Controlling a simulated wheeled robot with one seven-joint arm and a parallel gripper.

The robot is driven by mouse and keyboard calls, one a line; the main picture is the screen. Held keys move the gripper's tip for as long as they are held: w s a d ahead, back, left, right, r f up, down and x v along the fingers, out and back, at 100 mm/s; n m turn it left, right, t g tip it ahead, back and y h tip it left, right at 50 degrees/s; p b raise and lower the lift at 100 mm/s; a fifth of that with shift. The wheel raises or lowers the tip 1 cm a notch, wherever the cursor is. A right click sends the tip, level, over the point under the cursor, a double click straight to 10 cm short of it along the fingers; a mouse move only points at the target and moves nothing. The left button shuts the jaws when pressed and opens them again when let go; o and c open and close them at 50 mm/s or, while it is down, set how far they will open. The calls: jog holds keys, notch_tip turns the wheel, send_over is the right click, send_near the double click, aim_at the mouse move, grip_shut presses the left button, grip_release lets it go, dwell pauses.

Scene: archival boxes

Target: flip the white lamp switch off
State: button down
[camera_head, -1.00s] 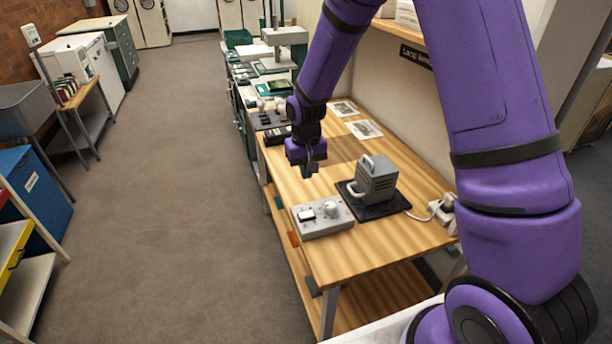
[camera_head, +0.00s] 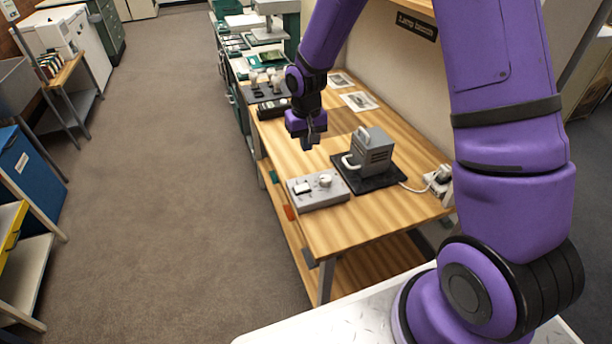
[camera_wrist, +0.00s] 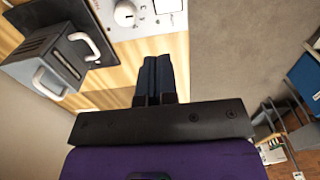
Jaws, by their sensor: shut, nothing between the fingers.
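The white lamp switch (camera_head: 302,188) is a white rocker on the left part of a grey control box (camera_head: 322,201) near the table's front left edge. A round white knob (camera_head: 325,181) sits beside it. In the wrist view the switch (camera_wrist: 168,5) shows at the top edge, partly cut off, with the knob (camera_wrist: 125,13) to its left. My gripper (camera_head: 310,142) is above the table, behind the box and apart from it. Its fingers (camera_wrist: 153,80) are together and empty. I cannot tell which way the rocker is tipped.
A grey lamp housing (camera_head: 372,152) with pale handles stands on a black base (camera_head: 368,181) right of the box. Printed sheets (camera_head: 361,101) lie farther back. Bare wood (camera_head: 285,152) surrounds the box's back; open floor lies left.

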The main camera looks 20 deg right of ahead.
aim_at(302, 187)
notch_tip(302, 187, down, 14)
dwell(0.6)
jog(key=shift+f, duration=0.15)
dwell(0.3)
jog(key=shift+a, duration=0.1)
jog(key=shift+a+r, duration=0.3)
jog(key=shift+a, duration=0.3)
notch_tip(302, 187, up, 14)
dwell(0.8)
jog(key=shift+d+f, duration=0.15)
jog(key=shift+d, duration=0.55)
